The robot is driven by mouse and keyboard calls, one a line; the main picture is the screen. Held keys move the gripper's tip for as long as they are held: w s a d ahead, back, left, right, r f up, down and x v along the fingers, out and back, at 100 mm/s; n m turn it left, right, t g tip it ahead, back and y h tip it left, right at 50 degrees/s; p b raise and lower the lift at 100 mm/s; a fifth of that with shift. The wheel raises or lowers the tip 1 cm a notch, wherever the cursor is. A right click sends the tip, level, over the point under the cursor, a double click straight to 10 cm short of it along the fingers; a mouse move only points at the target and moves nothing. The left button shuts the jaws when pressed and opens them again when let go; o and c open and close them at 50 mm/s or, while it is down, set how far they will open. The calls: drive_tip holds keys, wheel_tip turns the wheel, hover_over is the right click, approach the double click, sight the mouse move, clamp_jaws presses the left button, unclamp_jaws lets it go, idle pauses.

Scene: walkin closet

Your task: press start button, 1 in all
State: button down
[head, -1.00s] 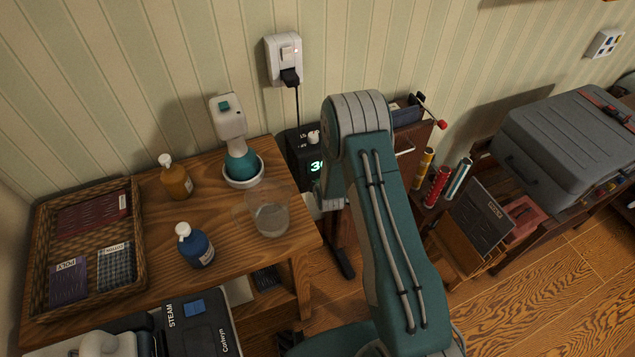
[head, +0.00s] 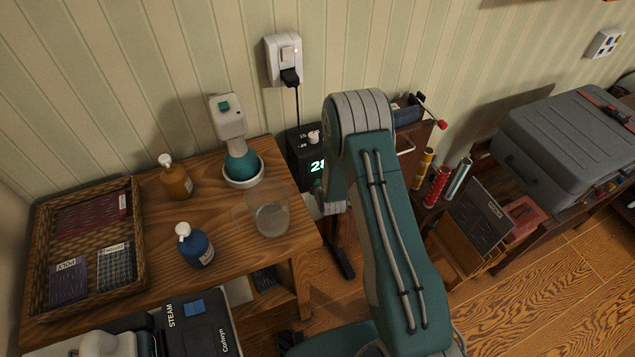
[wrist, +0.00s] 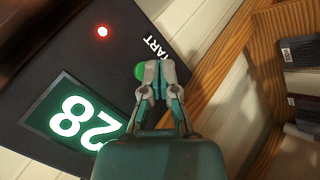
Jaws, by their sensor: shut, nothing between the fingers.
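A black box (head: 299,153) with a lit green-white display reading 28 stands behind the table's right corner in the head view, partly hidden by my arm. In the wrist view the box's dark face (wrist: 95,60) shows the display (wrist: 73,116), a glowing red light (wrist: 102,31) and a green start button (wrist: 139,72) beside white lettering that ends in "TART". My gripper (wrist: 153,72) is shut and empty, its fingertips at the button and covering part of it. I cannot tell whether they touch it.
A wooden table (head: 225,262) holds a basket (head: 137,230), an orange pump bottle (head: 175,178), a blue pump bottle (head: 195,245), a clear cup (head: 271,218) and a teal-and-white device (head: 230,118). A wall outlet (head: 285,58) with a plugged-in cord is above the box.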

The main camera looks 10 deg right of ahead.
drive_tip(key=shift+s+d, duration=0.25)
drive_tip(key=shift+s, duration=1)
drive_tip(key=shift+s+d, duration=0.25)
drive_tip(key=shift+s, duration=1)
drive_tip(key=shift+r, duration=0.1)
drive_tip(key=s+r+m+g, duration=0.1)
drive_tip(key=s+r+m, duration=0.15)
drive_tip(key=r, duration=1.15)
drive_tip(key=s+r+m, duration=0.2)
drive_tip(key=r+m, duration=0.1)
drive_tip(key=r, duration=1.2)
drive_tip(key=s+r+m, duration=0.2)
drive_tip(key=s+r, duration=0.2)
drive_tip(key=s, duration=0.4)
drive_tip(key=s+r+m+g, duration=0.1)
drive_tip(key=s+r+m, duration=0.1)
drive_tip(key=s+r, duration=0.3)
drive_tip(key=s+r+m+g, duration=0.1)
drive_tip(key=s+r, duration=0.4)
drive_tip(key=s, duration=0.6)
drive_tip(key=shift+s+m, duration=0.2)
drive_tip(key=shift+m, duration=0.65)
